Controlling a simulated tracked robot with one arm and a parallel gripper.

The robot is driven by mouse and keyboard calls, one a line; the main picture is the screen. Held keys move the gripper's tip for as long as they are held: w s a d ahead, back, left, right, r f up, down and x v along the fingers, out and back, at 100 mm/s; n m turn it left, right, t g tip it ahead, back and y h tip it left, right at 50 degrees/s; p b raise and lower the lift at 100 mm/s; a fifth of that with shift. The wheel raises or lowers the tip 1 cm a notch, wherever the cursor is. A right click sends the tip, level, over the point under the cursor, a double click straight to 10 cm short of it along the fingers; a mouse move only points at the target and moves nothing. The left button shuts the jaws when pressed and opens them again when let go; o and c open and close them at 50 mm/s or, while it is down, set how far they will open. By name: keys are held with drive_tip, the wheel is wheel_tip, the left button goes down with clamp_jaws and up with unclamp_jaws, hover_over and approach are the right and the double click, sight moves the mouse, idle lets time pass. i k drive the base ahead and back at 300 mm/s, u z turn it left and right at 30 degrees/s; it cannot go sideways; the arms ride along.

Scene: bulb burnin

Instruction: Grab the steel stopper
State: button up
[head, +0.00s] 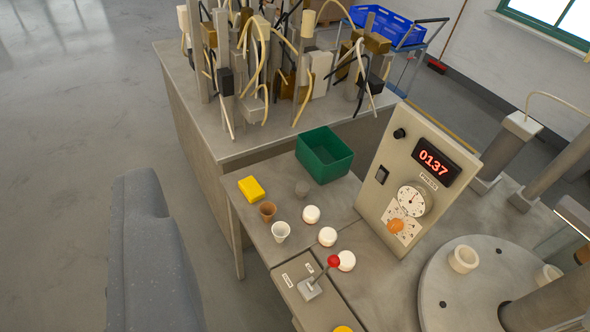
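Around it are a green bin (324,155), yellow block (251,189), brown cup (267,211), white cup (281,231) and white round pieces (311,214). A red-knobbed lever (333,261) and control panel (407,190) stand nearby. A grey speckled form (155,255) rises at lower left.

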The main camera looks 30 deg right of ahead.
sight(302, 188)
drive_tip(key=i, duration=0.85)
drive_tip(key=u, duration=0.05)
